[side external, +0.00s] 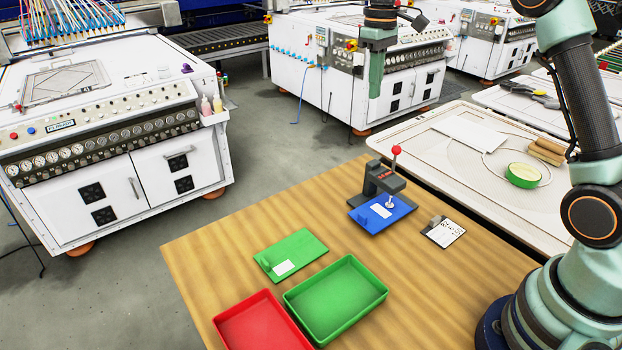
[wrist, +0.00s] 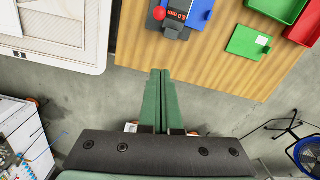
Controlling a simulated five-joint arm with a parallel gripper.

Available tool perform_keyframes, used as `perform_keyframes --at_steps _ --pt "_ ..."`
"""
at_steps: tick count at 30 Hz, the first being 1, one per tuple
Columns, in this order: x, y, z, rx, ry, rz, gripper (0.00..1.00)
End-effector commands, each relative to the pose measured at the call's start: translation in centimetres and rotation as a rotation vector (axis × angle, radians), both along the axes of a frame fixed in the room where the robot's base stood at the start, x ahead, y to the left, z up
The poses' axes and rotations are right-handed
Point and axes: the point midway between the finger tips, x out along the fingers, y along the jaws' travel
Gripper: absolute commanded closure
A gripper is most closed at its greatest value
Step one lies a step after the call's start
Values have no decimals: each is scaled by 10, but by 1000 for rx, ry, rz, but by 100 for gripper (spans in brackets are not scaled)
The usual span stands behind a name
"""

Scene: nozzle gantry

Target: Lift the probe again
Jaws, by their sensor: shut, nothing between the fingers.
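In the wrist view, the gauge's readout (wrist: 178,17) and red knob (wrist: 159,13) show at the top edge. My gripper (side external: 376,95) hangs high in the side view, well apart from the gauge. In the wrist view my gripper (wrist: 160,72) has its two green fingers together, with nothing between them.
A green plate (side external: 291,255) with a white label, a green tray (side external: 336,298) and a red tray (side external: 260,325) lie at the table's front left. A small printed card block (side external: 443,232) lies right of the gauge. Bare table surrounds the gauge's left side.

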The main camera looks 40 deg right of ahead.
Motion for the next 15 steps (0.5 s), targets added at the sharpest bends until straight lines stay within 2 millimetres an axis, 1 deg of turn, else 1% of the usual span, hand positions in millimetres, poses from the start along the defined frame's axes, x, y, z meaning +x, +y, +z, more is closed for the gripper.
perform_keyframes --at_steps 5,15 --pt "-2 -1 -20 1 4 0 100" --pt "-5 -4 -87 1 4 -1 100"
